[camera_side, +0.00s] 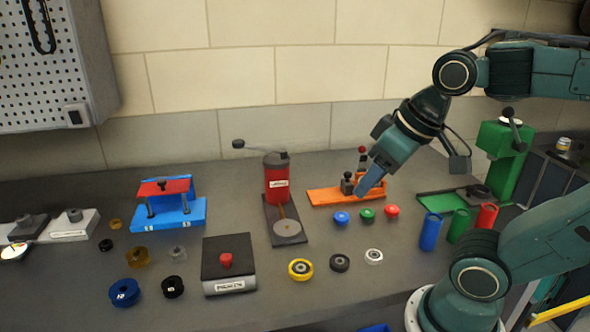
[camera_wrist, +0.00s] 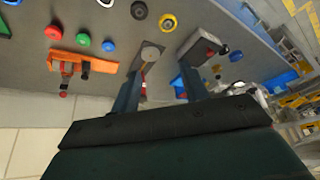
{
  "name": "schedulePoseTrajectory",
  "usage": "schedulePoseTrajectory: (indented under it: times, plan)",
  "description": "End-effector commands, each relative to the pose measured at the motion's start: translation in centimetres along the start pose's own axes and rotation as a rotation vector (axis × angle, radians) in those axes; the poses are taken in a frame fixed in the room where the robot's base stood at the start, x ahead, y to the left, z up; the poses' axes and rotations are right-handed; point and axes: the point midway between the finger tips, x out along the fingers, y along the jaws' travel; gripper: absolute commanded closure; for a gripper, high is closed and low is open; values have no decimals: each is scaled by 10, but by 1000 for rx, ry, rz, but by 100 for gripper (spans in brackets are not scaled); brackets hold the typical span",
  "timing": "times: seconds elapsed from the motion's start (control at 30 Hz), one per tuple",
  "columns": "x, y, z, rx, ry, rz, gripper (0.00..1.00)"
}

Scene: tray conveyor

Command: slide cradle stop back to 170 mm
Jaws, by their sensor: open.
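The orange cradle (camera_side: 322,197) lies at the back of the bench, right of the red-bodied press. A small dark block (camera_side: 347,184), which looks like its stop, sits on it, with a red-knobbed upright (camera_side: 361,152) behind. My gripper (camera_side: 364,189) points down at the cradle's right part and hides some of it; I cannot tell whether it touches. In the wrist view the cradle (camera_wrist: 98,65) lies left of both fingers, with a dark piece (camera_wrist: 85,70) on it. My gripper (camera_wrist: 162,73) is open, with nothing held between its fingers. No scale is readable.
The red-bodied press (camera_side: 277,184) stands left of the cradle. Blue (camera_side: 341,218), green (camera_side: 367,215) and red (camera_side: 392,211) caps lie in front of it. Coloured cylinders (camera_side: 459,225) and a green press (camera_side: 503,150) stand to the right.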

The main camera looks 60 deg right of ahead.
Motion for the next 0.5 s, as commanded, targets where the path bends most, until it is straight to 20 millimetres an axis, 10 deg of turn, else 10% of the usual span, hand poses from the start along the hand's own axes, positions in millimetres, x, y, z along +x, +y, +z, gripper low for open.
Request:
schedulePoseTrajectory:
  times: [0.5]
  plan:
    - [11, 60, -94, 462, -136, 111, 55]
